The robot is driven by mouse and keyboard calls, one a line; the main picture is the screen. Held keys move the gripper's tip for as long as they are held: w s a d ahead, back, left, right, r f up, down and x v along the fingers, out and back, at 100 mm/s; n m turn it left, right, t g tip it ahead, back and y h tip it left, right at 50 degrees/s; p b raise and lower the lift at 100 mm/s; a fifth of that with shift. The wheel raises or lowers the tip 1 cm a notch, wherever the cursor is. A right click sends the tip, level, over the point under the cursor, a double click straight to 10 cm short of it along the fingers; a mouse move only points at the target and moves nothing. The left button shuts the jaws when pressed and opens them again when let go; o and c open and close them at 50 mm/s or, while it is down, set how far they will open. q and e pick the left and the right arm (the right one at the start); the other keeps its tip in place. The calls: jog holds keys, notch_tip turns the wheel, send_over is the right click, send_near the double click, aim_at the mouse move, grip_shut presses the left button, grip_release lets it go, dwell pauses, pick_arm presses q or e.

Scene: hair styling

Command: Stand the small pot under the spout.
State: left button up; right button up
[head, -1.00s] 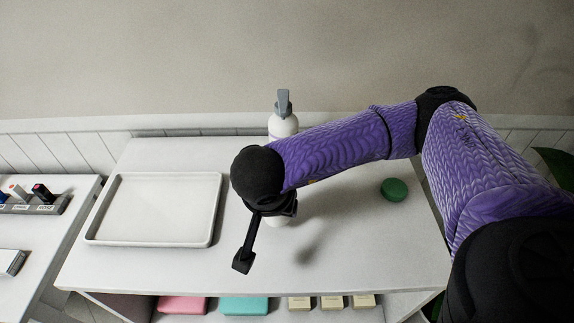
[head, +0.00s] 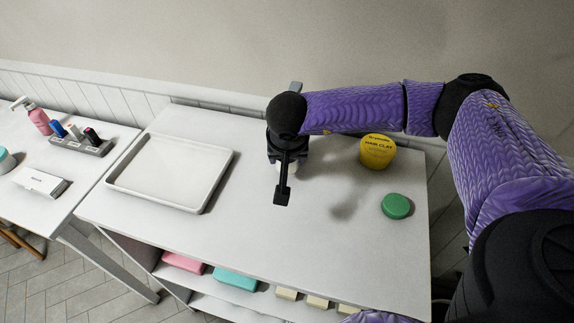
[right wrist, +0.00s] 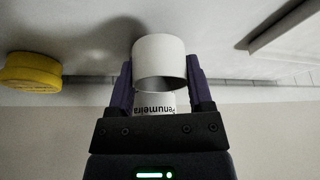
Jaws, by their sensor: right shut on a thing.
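The small white pot (right wrist: 160,58) is between the fingers of my right gripper (right wrist: 160,76) in the right wrist view. The gripper is shut on its sides. In the head view my right gripper (head: 284,172) is over the back middle of the table and hides most of the pot. A pump bottle stands close behind it; its grey pump head (head: 296,87) shows above my arm, which hides the rest. Part of the bottle's lettered label (right wrist: 154,109) shows behind the pot in the right wrist view. I cannot tell whether the pot touches the table. My left gripper is out of view.
A yellow hair clay tub (head: 377,151) and a green lid (head: 397,206) are to the right on the white table (head: 240,235). A white tray (head: 207,190) lies to the left. The front middle of the table is clear. The tub also shows in the right wrist view (right wrist: 30,72).

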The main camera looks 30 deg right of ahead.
jog(key=shift+w+d, duration=0.15)
jog(key=shift+w, duration=0.1)
notch_tip(320, 180, down, 4)
jog(key=shift+r+b, duration=0.15)
jog(key=shift+b, duration=0.4)
jog(key=shift+r, duration=0.15)
jog(key=o, duration=1.3)
jog(key=shift+o, duration=0.2)
jog(key=p+v, duration=0.3)
jog(key=v, duration=0.9)
